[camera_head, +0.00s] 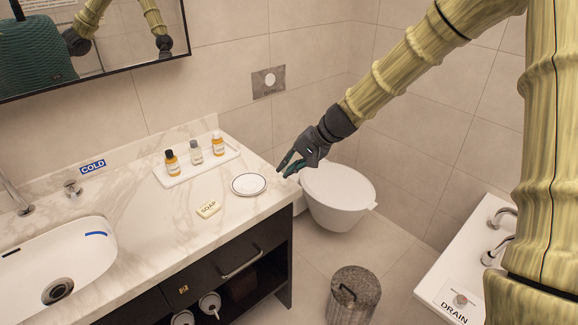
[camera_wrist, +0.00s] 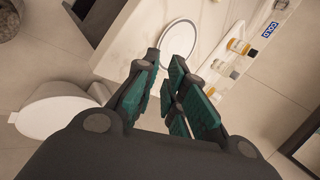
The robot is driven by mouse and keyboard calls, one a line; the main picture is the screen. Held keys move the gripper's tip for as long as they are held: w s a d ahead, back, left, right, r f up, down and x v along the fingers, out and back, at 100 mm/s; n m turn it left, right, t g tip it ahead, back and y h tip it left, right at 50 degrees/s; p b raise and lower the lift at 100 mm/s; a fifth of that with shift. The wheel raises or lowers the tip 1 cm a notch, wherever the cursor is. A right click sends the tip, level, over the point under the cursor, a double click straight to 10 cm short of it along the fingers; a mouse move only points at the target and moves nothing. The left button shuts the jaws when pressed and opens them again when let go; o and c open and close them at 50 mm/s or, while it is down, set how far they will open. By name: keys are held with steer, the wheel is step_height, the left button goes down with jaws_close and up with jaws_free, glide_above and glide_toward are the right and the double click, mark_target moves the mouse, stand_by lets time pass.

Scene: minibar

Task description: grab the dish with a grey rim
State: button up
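The dish (camera_head: 249,185) is a small round white plate with a thin grey rim. It lies flat near the right end of the marble counter. It also shows in the wrist view (camera_wrist: 180,37), just beyond my fingertips and partly covered by them. My gripper (camera_head: 287,166) is above and to the right of the dish, near the counter's right edge, apart from it. In the wrist view my gripper (camera_wrist: 164,62) has its teal-padded fingers apart with nothing between them.
A white tray (camera_head: 172,182) with several small bottles stands behind the dish. A soap bar (camera_head: 208,209) lies in front-left of it. A sink (camera_head: 60,262) is at the left. A toilet (camera_head: 338,190) stands right of the counter and a bin (camera_head: 354,296) on the floor.

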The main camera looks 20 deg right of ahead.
mark_target(264, 187)
steer(key=shift+f, duration=0.1)
steer(key=shift+p+x, duration=0.4)
steer(key=shift+x, duration=4.95)
jaws_close()
